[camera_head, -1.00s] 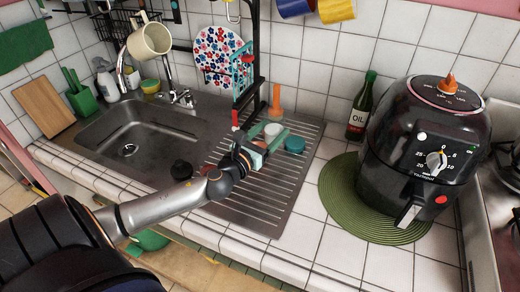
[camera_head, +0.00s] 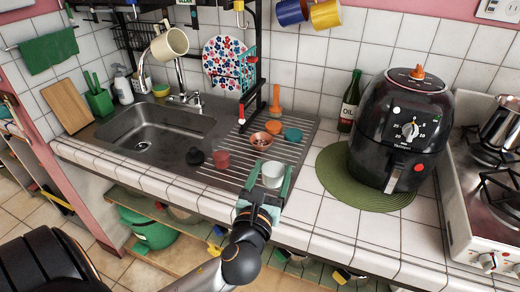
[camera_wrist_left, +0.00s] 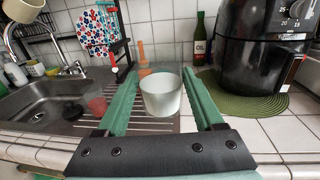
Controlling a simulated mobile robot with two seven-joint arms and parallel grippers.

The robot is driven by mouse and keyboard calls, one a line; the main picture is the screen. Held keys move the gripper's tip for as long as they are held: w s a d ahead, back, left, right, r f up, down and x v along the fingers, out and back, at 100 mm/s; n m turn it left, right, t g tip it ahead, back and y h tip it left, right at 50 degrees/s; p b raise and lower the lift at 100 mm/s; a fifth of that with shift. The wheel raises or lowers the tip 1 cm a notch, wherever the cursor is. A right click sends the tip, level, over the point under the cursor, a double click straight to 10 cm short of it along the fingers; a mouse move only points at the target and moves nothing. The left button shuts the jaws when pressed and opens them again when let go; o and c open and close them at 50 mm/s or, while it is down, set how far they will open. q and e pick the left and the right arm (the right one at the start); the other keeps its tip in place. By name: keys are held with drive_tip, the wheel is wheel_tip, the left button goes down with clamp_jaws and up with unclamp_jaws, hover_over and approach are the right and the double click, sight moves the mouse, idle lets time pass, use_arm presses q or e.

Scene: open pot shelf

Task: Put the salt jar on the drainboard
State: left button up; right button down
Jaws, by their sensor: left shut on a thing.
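A pale, frosted jar (camera_head: 272,174), which I take to be the salt jar, stands upright between the green fingers of my left gripper (camera_head: 273,177). The gripper is shut on it. In the left wrist view the jar (camera_wrist_left: 160,97) shows near the fingertips, with no readable label. The ribbed metal drainboard (camera_head: 226,176) lies behind and to the left of the jar. In the head view the jar overlaps the drainboard's front right part; I cannot tell whether it touches the surface. My right gripper is not in view.
On the drainboard stand a copper-coloured bowl (camera_head: 261,141), a red cup (camera_head: 221,160), an orange-topped item (camera_head: 272,127) and a teal one (camera_head: 293,134). The sink (camera_head: 155,137) is left. An air fryer (camera_head: 398,130) on a green mat (camera_head: 350,190) and an oil bottle (camera_head: 349,103) are right.

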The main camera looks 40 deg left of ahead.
use_arm(q)
drive_tip(key=shift+s, duration=0.15)
drive_tip(key=shift+w+a+f, duration=0.15)
drive_tip(key=shift+w+a, duration=0.05)
drive_tip(key=shift+w, duration=0.05)
drive_tip(key=w+a+f, duration=0.2)
drive_tip(key=w+f, duration=0.1)
drive_tip(key=w+a+f+b, duration=0.1)
drive_tip(key=w+a+f, duration=0.1)
drive_tip(key=w+f, duration=0.1)
drive_tip(key=w+a+f+b, duration=0.1)
drive_tip(key=w+a+f, duration=0.2)
drive_tip(key=w, duration=0.1)
drive_tip(key=shift+w, duration=0.35)
drive_tip(key=shift+w+f+b, duration=0.2)
drive_tip(key=shift+f+b, duration=0.7)
drive_tip(key=shift+f, duration=0.9)
drive_tip(key=shift+f, duration=0.15)
drive_tip(key=o, duration=1.5)
